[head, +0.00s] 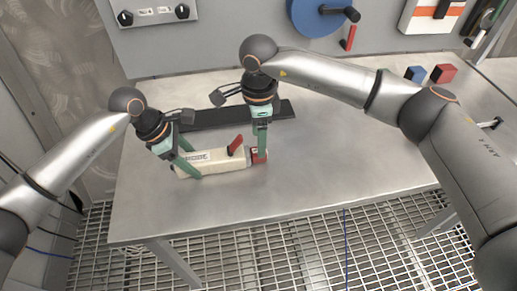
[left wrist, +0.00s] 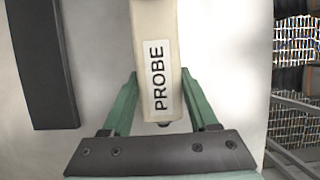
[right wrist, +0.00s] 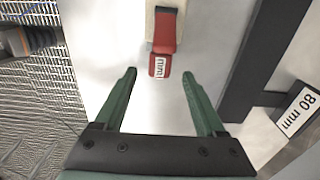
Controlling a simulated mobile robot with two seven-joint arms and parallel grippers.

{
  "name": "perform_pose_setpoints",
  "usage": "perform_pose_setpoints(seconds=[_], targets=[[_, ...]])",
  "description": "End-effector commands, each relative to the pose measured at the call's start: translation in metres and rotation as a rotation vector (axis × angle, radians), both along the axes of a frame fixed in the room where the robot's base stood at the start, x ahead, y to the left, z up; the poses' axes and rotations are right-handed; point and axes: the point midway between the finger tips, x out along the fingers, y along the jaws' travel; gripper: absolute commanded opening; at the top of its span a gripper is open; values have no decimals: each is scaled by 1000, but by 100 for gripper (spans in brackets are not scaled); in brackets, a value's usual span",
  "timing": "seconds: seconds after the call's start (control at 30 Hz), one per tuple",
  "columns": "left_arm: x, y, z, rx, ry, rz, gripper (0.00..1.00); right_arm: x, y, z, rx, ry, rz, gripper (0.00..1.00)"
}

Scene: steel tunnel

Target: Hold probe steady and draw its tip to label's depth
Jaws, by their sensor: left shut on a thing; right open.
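The probe (head: 220,160) is a cream block lying on the steel table, with a red lever (head: 236,145) on top and a red tip (head: 259,156) at its right end. My left gripper (head: 187,168) is shut on its left end; the left wrist view shows its fingers beside the PROBE lettering (left wrist: 160,78). My right gripper (head: 262,148) is open at the tip end. In the right wrist view the red tip (right wrist: 159,66), with a small mm scale, lies between and just beyond its fingertips, with visible gaps. A white label (right wrist: 298,110) reads 80 mm.
A long black bar (head: 200,118) lies on the table (head: 330,160) behind the probe. A red block (head: 443,73) and a blue block (head: 415,73) sit at the back right. A blue wheel (head: 318,15) is on the back panel. The table's front and right are clear.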

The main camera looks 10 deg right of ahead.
Motion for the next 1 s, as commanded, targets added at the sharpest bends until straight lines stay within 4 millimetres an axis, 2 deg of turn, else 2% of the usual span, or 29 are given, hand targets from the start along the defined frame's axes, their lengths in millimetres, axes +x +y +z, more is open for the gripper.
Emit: perform_pose_setpoints(seconds=[0.1, 0.3, 0.67, 1.0], targets=[[0, 0, 1, -1, -1, 0, 0, -1, 0, -23, 0, 4, -1, 72], [0, 0, 1, -1, -1, 0, 0, 0, 0, -45, 1, 1, 1, 72], [0, 0, 1, -1, -1, 0, 0, 0, 1, -51, 1, -1, 2, 72], [0, 0, 1, -1, -1, 0, 0, 0, 1, -51, 1, 0, 1, 36]])
